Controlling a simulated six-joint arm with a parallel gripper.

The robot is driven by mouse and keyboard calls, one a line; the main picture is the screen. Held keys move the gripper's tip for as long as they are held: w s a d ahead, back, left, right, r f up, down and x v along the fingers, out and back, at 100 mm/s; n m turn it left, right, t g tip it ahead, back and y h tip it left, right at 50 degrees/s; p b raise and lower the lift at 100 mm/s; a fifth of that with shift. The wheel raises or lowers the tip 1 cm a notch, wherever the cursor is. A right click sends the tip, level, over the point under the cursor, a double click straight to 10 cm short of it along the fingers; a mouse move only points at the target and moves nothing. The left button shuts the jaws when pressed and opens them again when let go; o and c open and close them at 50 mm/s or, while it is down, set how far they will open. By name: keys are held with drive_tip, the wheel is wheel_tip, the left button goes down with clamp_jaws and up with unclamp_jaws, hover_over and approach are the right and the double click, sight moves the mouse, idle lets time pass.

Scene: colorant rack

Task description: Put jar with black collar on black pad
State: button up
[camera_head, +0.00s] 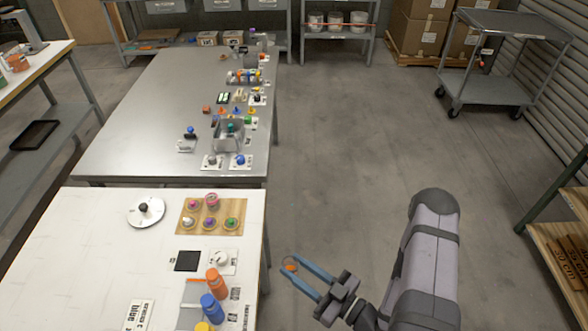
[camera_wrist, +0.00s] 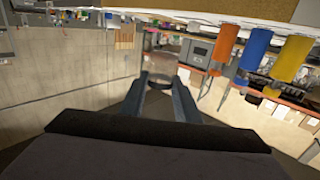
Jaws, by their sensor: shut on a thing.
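My gripper (camera_head: 291,261) is out past the right edge of the white table, over the floor. It is shut on a small jar (camera_head: 290,267) with an orange top and a dark rim, held between the fingertips. In the wrist view a black ring-shaped collar (camera_wrist: 160,83) shows between the two fingers; the rest of the jar is hard to make out. The black pad (camera_head: 187,261) is a flat dark square on the white table, left of my gripper and apart from it. Nothing is on the pad.
A wooden rack (camera_head: 221,211) with several colored jars stands behind the pad. A white dial plate (camera_head: 222,262) sits right beside the pad. Orange (camera_head: 216,284), blue (camera_head: 212,308) and yellow (camera_head: 203,327) bottles stand in front. A round disc (camera_head: 146,212) with a black knob is at left.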

drive_tip(key=w+d+r+m+t+h, duration=0.1)
drive_tip(key=w+d+m+t+h, duration=0.1)
drive_tip(key=d, duration=0.5)
drive_tip(key=w+d+r+m+t+h, duration=0.1)
drive_tip(key=w+d+m+t+h, duration=0.1)
drive_tip(key=d, duration=0.5)
drive_tip(key=shift+w+r+m+h, duration=0.3)
drive_tip(key=shift+w+h, duration=0.4)
drive_tip(key=shift+h, duration=0.1)
drive_tip(key=s+a+f+n+g+y, duration=0.25)
drive_tip(key=a+y, duration=0.25)
drive_tip(key=a, duration=0.6)
drive_tip(key=s+a+n+g+y, duration=0.1)
drive_tip(key=s+a+n+g, duration=0.2)
drive_tip(key=s+g, duration=0.2)
drive_tip(key=s+a+f+n+g+y, duration=0.1)
drive_tip(key=s+a+n+g, duration=0.3)
drive_tip(key=s, duration=0.6)
drive_tip(key=s+a+n+g+y, duration=0.2)
drive_tip(key=s+a+n+g, duration=0.2)
drive_tip(key=s+g, duration=0.2)
drive_tip(key=shift+s+f, duration=0.35)
drive_tip(key=shift+s, duration=0.65)
drive_tip(key=shift+n+g, duration=0.25)
